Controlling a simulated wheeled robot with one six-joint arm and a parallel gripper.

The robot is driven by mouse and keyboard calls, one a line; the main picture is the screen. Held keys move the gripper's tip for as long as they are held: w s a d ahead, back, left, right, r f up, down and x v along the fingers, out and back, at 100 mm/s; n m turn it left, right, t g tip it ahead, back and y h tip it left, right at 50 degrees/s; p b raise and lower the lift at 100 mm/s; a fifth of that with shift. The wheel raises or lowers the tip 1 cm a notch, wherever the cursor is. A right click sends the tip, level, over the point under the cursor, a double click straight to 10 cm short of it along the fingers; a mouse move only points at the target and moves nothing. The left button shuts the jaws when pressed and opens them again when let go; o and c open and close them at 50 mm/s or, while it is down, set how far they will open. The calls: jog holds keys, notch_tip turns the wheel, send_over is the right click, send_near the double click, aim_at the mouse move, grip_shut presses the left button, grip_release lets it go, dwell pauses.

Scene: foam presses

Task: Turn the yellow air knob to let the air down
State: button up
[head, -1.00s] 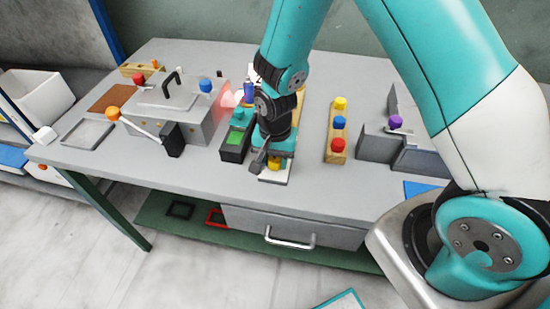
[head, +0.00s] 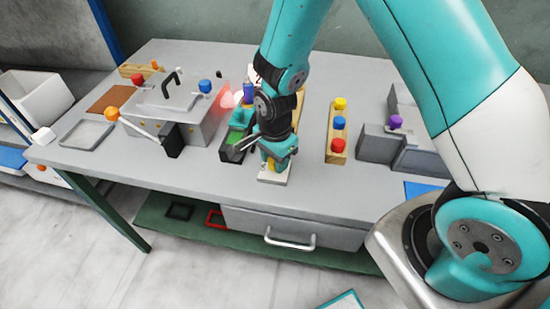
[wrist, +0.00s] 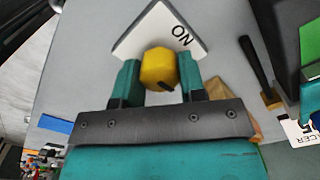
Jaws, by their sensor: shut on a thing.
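The yellow air knob (wrist: 158,68) sits between the two teal fingers of my gripper (wrist: 159,80) in the wrist view. The fingers are shut on it, one on each side. A dark mark shows on the knob's near face. The knob stands on a white plate (wrist: 152,28) with the letters O and N printed on it. In the head view my gripper (head: 273,164) points down over the white plate (head: 274,180) near the table's front edge. There the fingers and wrist mostly hide the knob.
A dark box with a green top (head: 234,140) stands close left of my gripper. A grey press (head: 180,110) with an orange-tipped lever (head: 112,113) is farther left. A wooden block with yellow, blue and red knobs (head: 338,135) stands to the right. A red glow shows near the press.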

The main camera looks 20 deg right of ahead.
jog(key=shift+w+r, duration=0.1)
dwell(0.3)
jog(key=o, duration=0.9)
notch_tip(320, 180, up, 17)
jog(key=shift+d+r+b, duration=0.1)
jog(key=shift+r+b, duration=0.05)
jog(key=shift+b, duration=0.45)
jog(key=s+a+r+n+y, duration=0.1)
jog(key=s+r+n, duration=0.1)
jog(key=s+n, duration=0.4)
jog(key=s+a+r+n+y, duration=0.1)
jog(key=s+a+r+n, duration=0.1)
jog(key=s+n, duration=0.4)
jog(key=s+a+r+n+y, duration=0.2)
jog(key=s+n, duration=0.4)
jog(key=n, duration=0.3)
jog(key=shift+s+r, duration=0.35)
jog(key=shift+r, duration=0.5)
